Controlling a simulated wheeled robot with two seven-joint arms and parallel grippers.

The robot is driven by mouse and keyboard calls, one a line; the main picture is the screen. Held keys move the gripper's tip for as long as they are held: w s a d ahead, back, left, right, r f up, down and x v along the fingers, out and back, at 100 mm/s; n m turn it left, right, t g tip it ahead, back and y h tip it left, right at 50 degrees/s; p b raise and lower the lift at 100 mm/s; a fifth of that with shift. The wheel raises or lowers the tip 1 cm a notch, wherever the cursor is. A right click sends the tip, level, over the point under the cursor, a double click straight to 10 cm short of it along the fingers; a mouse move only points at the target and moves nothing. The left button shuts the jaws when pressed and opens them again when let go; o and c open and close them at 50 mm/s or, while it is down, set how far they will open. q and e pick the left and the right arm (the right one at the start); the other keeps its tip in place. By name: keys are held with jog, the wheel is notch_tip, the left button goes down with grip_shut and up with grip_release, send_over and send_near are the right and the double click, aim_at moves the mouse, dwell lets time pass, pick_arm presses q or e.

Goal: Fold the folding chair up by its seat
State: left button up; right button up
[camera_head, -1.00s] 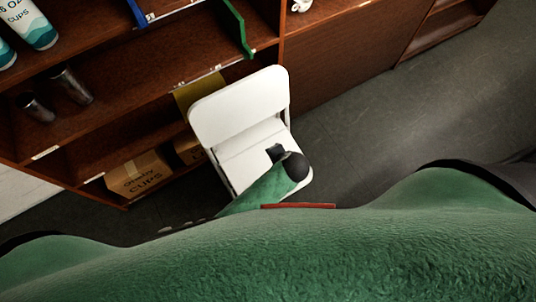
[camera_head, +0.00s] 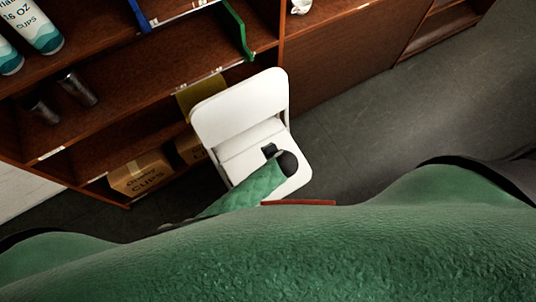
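The white folding chair (camera_head: 240,106) stands on the dark floor in front of the wooden shelves. Its backrest is at the top and its seat (camera_head: 256,137) shows below it, partly hidden by my arm. My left arm comes in from the lower left in a green sleeve. My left gripper (camera_head: 269,149) is black and small in the view, over the seat. I cannot tell whether it touches the seat or whether its fingers are open. My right gripper is not in view.
Wooden shelves (camera_head: 150,60) stand behind and to the left of the chair. They hold cups, metal cylinders (camera_head: 77,87) and cardboard boxes (camera_head: 141,174). Open grey floor (camera_head: 400,120) lies to the right. My green body fills the bottom.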

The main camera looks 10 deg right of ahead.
pick_arm(q)
grip_shut()
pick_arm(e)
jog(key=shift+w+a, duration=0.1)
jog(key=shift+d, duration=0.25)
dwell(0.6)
pick_arm(q)
jog(key=c, duration=0.9)
grip_release()
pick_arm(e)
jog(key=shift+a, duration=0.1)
pick_arm(q)
jog(key=o, duration=0.9)
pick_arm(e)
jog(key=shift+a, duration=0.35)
